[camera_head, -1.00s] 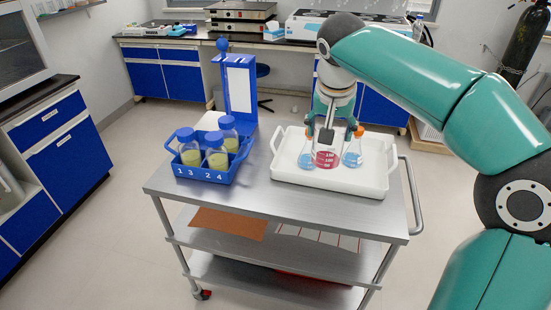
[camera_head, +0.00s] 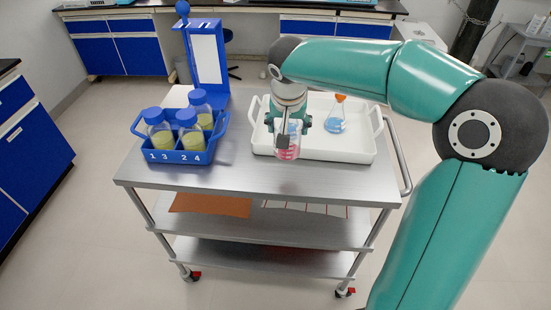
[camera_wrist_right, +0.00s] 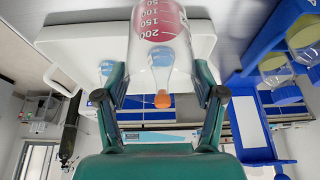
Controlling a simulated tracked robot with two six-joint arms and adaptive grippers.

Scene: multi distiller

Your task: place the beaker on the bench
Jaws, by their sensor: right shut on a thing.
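The clear beaker (camera_head: 287,147) with red contents shows at the front left part of the white tray. My right gripper (camera_head: 289,128) is shut on it from above and partly hides it in the head view. In the right wrist view the beaker (camera_wrist_right: 160,35) with its white scale sits between the fingers of my right gripper (camera_wrist_right: 160,85). I cannot tell its exact height over the tray. A black-topped bench with blue cabinets (camera_head: 120,48) runs along the back wall. My left gripper is not in view.
The white tray (camera_head: 340,156) on the steel cart (camera_head: 230,182) holds a blue flask with an orange stopper (camera_head: 335,120). A blue rack (camera_head: 180,156) with several capped bottles and a blue stand (camera_head: 207,55) are left of it. The cart top's front strip is clear.

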